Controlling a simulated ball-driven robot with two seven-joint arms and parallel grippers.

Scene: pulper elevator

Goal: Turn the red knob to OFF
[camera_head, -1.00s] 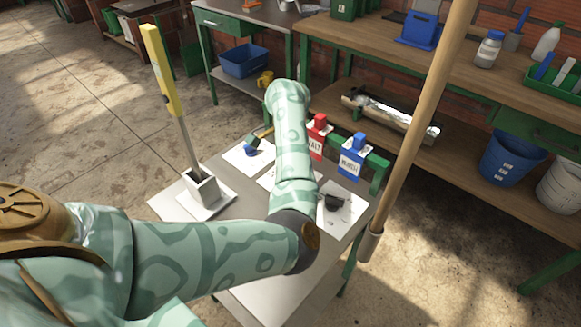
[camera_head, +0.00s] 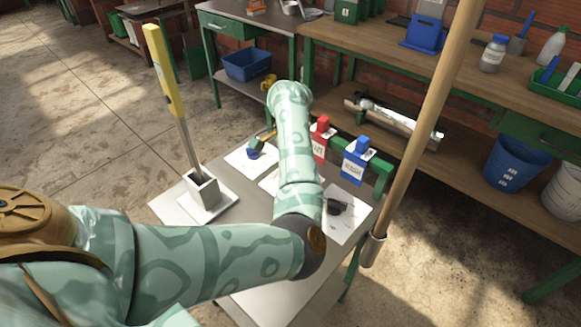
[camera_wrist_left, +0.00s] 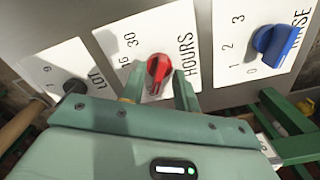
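The red knob (camera_wrist_left: 158,68) sits on a white dial plate (camera_wrist_left: 130,42) marked HOURS, with 16 and 30 readable, in the left wrist view. I see no OFF mark; part of the plate is covered by my gripper. My left gripper (camera_wrist_left: 158,80) is open, with one finger on each side of the red knob. Small gaps seem to show between fingers and knob. In the head view my left arm (camera_head: 295,150) hides the red knob and the gripper. My right gripper is not in view.
A blue knob (camera_wrist_left: 275,45) marked RINSE and a black knob (camera_wrist_left: 75,86) flank the red one. On the panel table, a yellow-handled lever (camera_head: 165,75) stands left; red (camera_head: 321,138) and blue (camera_head: 356,160) tagged pieces stand behind. A wooden pole (camera_head: 425,120) rises right.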

